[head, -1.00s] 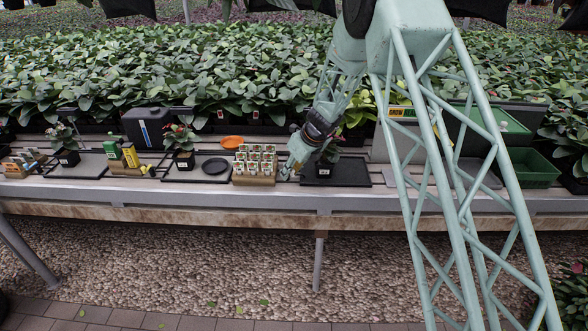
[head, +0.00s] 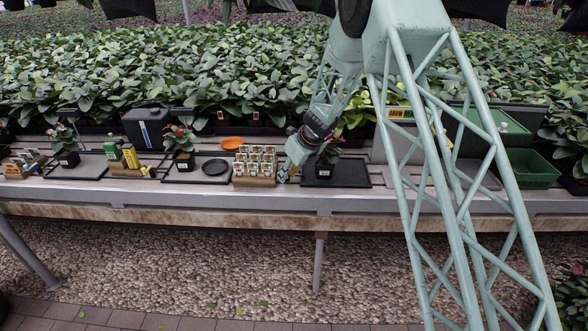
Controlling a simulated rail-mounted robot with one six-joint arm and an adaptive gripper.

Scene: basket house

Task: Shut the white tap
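I cannot make out a white tap for certain. A small white spot (head: 503,127) shows on the green-topped container at the right, too small to identify. My gripper (head: 287,176) points down at the bench just right of a rack of small white-and-red cards. Its fingertips are small and close to the rack's right side; I cannot tell whether they touch it or whether they are open. My arm hides part of the bench on the right.
The card rack (head: 255,166) stands left of my gripper, and a potted plant on a black tray (head: 360,174) stands right. A green crate (head: 530,168) stands at the right.

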